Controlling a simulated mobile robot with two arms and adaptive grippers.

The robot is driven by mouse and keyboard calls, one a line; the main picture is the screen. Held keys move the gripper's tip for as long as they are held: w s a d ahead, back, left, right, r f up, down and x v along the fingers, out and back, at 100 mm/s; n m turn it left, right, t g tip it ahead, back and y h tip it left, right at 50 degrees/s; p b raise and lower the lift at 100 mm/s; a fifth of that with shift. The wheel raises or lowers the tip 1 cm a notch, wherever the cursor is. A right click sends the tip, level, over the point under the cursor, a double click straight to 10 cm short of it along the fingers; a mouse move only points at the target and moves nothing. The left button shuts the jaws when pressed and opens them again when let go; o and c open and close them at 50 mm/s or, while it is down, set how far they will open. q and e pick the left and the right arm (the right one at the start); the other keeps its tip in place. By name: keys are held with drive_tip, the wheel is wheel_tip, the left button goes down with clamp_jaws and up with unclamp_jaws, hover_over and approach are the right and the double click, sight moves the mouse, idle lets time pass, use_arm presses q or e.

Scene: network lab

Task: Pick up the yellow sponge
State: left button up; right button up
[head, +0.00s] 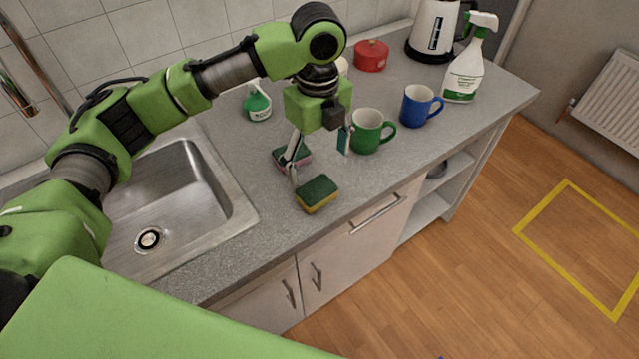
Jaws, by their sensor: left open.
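The yellow sponge (317,196) has a dark green scouring top and lies flat on the grey counter, close to its front edge. My left gripper (318,162) points down over the counter just behind the sponge, with its fingers apart and nothing between them. One finger comes down near the sponge's left end; I cannot tell whether they touch. A second sponge, pink with a green top (294,154), lies behind and is partly hidden by that finger. My right gripper is not in view.
A green mug (369,131) stands close to the right of my left gripper, with a blue mug (420,106) beyond. A spray bottle (466,72), kettle (432,30), red pot (371,56) and green bottle (258,104) stand farther back. The sink (200,185) is left.

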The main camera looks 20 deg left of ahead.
use_arm(q)
hover_over(317, 189)
drive_tip(key=s, duration=0.1)
drive_tip(key=f, duration=0.4)
drive_tip(key=shift+d+f+p, duration=0.2)
drive_tip(key=shift+f+p, duration=0.05)
drive_tip(key=shift+p, duration=0.05)
drive_tip(key=f, duration=0.1)
drive_tip(key=f+p, duration=0.1)
drive_tip(key=f, duration=0.1)
drive_tip(key=shift+w+a, duration=0.2)
drive_tip(key=shift+w, duration=0.15)
wheel_tip(317, 189, down, 2)
drive_tip(key=shift+w+a+f+p, duration=0.1)
drive_tip(key=shift+f+p, duration=0.15)
drive_tip(key=shift+p, duration=0.2)
drive_tip(key=shift+f, duration=0.45)
drive_tip(key=shift+c, duration=0.3)
drive_tip(key=c, duration=0.7)
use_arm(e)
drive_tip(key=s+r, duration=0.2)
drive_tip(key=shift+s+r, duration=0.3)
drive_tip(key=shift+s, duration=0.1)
